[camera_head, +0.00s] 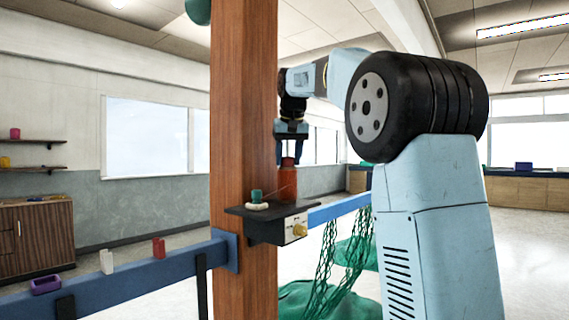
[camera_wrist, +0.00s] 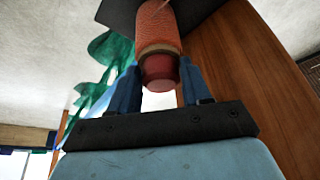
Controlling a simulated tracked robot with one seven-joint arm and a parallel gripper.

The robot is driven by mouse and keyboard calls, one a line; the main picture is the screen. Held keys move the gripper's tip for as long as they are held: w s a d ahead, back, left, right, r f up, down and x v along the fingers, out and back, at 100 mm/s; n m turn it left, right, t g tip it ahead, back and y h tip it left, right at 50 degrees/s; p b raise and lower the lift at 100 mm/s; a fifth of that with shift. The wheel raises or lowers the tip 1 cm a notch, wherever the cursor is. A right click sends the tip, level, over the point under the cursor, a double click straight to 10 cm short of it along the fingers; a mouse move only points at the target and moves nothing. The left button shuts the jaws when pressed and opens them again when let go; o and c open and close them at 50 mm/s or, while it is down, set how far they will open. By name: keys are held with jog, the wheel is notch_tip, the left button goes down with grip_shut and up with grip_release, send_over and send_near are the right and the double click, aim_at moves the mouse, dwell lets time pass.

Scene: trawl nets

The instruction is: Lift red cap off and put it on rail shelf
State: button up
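The red cap (camera_head: 288,161) tops an upright orange-red cylinder (camera_head: 288,184), which stands on a small dark shelf (camera_head: 240,210) fixed to the wooden post. In the wrist view the cap (camera_wrist: 160,70) shows as a dark red disc at the near end of the textured cylinder (camera_wrist: 158,28). My gripper (camera_head: 288,158) points down from above, its two blue fingers either side of the cap. The fingers look spread, with the cap between their tips in the wrist view (camera_wrist: 160,82); contact cannot be made out. A blue rail (camera_head: 140,278) runs left from the post.
A green piece on a pale coil (camera_head: 257,202) sits beside the cylinder. The wooden post (camera_head: 243,120) stands close to my gripper. The rail bears a purple tray (camera_head: 46,286), a white piece (camera_head: 106,262) and a red piece (camera_head: 158,248). Green netting (camera_head: 345,260) hangs to the right.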

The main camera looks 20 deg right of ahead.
jog(key=c, duration=0.6)
jog(key=shift+o, duration=0.2)
jog(key=shift+r, duration=0.2)
jog(key=r, duration=0.3)
jog(key=shift+s+r, duration=0.2)
jog(key=s+r, duration=0.9)
jog(key=s, duration=0.4)
jog(key=shift+s+d, duration=0.15)
jog(key=shift+s, duration=0.15)
jog(key=shift+r, duration=0.1)
